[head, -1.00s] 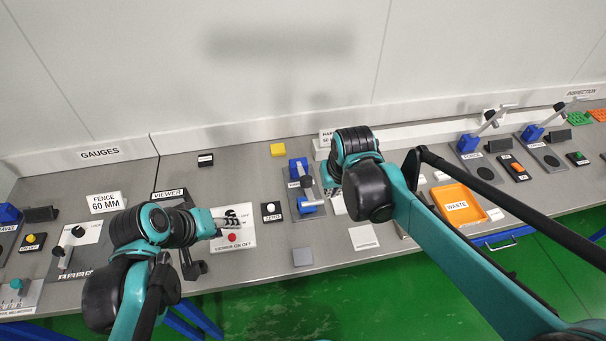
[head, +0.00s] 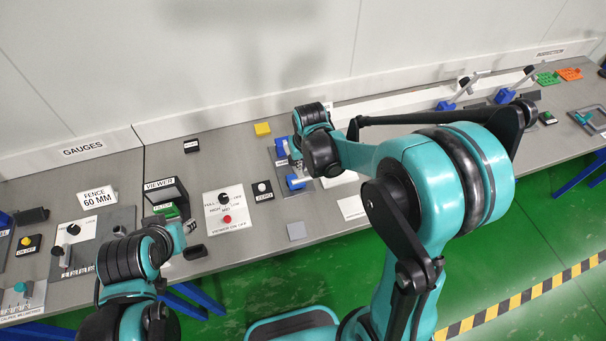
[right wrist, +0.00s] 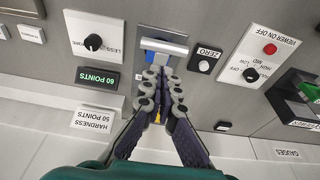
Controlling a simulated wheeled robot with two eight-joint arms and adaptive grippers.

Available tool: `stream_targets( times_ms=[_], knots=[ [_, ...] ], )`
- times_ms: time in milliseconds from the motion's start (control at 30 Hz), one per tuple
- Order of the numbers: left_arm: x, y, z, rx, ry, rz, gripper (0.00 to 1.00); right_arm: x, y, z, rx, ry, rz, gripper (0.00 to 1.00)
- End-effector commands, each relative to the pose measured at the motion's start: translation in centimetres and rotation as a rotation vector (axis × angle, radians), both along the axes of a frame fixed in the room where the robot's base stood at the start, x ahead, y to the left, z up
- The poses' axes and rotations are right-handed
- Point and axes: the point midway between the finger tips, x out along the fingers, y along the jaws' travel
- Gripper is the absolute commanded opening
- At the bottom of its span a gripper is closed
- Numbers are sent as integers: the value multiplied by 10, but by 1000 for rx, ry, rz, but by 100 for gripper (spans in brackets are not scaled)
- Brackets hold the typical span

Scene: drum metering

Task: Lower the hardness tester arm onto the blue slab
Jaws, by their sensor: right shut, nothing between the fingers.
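The hardness tester shows in the head view as a blue post (head: 281,151) with a blue piece (head: 294,183) nearer the bench's front edge, probably the slab. My right gripper and wrist hide much of the tester between them. In the right wrist view a silver bar (right wrist: 164,46) lies across blue parts (right wrist: 153,58); I cannot tell how high the bar is. My right gripper (right wrist: 163,73) is shut and empty, its tips close to these parts; contact is unclear. My left gripper (head: 189,226) is near the viewer, its fingers too small to read.
A zero button (head: 262,190) and the viewer panel (head: 226,210) stand left of the tester. A green 60 points display (right wrist: 98,79) and a dial panel (right wrist: 96,41) lie beside it.

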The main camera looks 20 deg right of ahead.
Motion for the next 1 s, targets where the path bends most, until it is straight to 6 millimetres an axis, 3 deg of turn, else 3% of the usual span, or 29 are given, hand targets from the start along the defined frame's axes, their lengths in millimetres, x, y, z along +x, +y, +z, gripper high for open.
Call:
stream_targets(
  times_ms=[100,233,733,1000],
  knots=[
    [0,0,-4,0,0,0,35,-3,0,-20,0,0,0,0],
    [0,0,-6,-1,0,1,35,-5,0,-32,0,0,0,0],
    [0,0,-9,-1,0,0,35,-7,0,-39,0,-5,0,0],
    [0,0,-52,-1,0,0,35,-21,-1,-79,5,-135,0,0]
  ],
)
